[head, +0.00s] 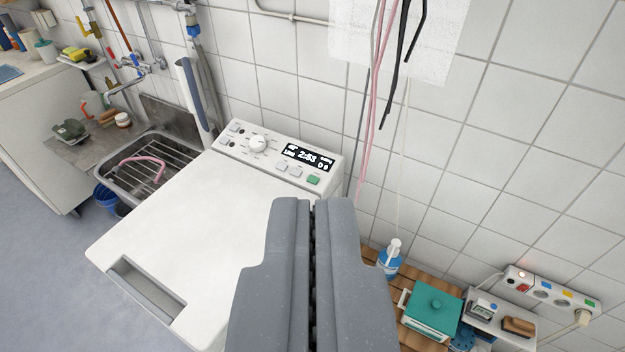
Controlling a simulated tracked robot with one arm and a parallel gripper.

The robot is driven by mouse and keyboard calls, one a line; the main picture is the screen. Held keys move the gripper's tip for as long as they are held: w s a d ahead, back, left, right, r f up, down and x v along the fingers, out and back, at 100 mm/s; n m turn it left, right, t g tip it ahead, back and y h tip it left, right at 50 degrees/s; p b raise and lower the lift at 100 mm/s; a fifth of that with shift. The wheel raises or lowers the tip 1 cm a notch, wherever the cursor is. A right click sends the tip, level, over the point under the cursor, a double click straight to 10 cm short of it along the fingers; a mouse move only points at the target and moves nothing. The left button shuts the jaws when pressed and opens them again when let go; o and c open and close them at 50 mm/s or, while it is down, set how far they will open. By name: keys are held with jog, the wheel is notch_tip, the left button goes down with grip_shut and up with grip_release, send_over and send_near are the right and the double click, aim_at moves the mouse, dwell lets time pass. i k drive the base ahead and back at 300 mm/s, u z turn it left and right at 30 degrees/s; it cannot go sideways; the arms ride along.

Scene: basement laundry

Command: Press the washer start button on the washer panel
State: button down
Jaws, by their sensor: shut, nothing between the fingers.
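The white washer (175,225) stands against the tiled wall, its top filling the middle left of the view. Its panel (232,147) runs along the back edge of the top, with a round white knob (258,144), a dark display (308,158) reading about 2:53, and several small buttons. A green button (313,180) sits at the panel's right end, below the display; I take it for the start button. My gripper (313,203) is shut and empty. Its tips appear just below the green button in the picture; I cannot tell the gap, and no contact shows.
Pink and black cords (385,60) hang on the wall above the panel's right. Right of the washer, a wooden surface (412,338) holds a blue bottle (390,260) and a teal-lidded box (433,305). A sink (150,165) with a rack stands left.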

aim_at(312, 178)
jog(key=u, duration=0.55)
jog(key=k, duration=1.35)
jog(key=u, duration=0.65)
jog(key=i, duration=2.15)
jog(key=z, duration=1.15)
jog(key=i, duration=0.45)
jog(key=z, duration=0.3)
